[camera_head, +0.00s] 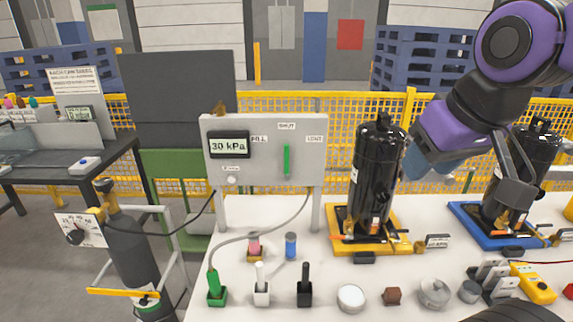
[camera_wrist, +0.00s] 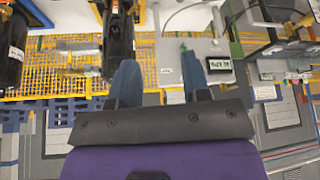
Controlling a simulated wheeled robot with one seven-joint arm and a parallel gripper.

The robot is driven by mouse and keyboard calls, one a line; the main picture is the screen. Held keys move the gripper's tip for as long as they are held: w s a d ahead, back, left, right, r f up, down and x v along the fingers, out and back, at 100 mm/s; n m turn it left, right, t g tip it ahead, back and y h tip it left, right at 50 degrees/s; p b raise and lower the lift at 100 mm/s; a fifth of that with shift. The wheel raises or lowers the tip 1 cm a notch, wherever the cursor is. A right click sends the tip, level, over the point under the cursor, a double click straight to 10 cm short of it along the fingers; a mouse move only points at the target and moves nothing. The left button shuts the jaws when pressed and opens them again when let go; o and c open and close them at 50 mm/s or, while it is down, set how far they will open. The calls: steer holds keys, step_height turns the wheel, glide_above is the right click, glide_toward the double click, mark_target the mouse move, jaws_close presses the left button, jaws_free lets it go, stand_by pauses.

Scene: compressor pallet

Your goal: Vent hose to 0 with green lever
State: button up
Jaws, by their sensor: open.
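The grey control panel (camera_head: 262,125) stands at the back of the white table. Its display (camera_head: 229,145) reads 30 kPa. The green lever (camera_head: 287,162) is upright below the SHUT label, between FILL at left and VENT at right. A grey hose (camera_head: 247,237) runs from the panel to a green-based fitting (camera_head: 216,290). My gripper (camera_wrist: 160,72) is open and empty, with two blue fingers apart. In the head view it is to the right of the panel, beside a black tank.
The black tank (camera_head: 371,180) stands on a yellow base (camera_head: 345,238) between panel and arm; another stands on a blue base (camera_head: 468,218). A gas cylinder (camera_head: 130,240) stands left of the table.

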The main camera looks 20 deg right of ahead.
steer(key=w+f+t, duration=0.2)
steer(key=w+t, duration=0.1)
steer(key=w, duration=1.3)
steer(key=n+t+y, duration=0.2)
steer(key=n+t, duration=0.1)
steer(key=t, duration=0.3)
glide_toward(288, 153)
steer(key=s+d+r, duration=0.3)
steer(key=r, duration=0.1)
steer(key=w+a+f+t+y, duration=0.1)
steer(key=w+f+t+y, duration=0.2)
steer(key=f, duration=0.4)
steer(key=x, duration=1.1)
steer(key=shift+s+a, duration=0.15)
steer(key=shift+a, duration=0.1)
jaws_close()
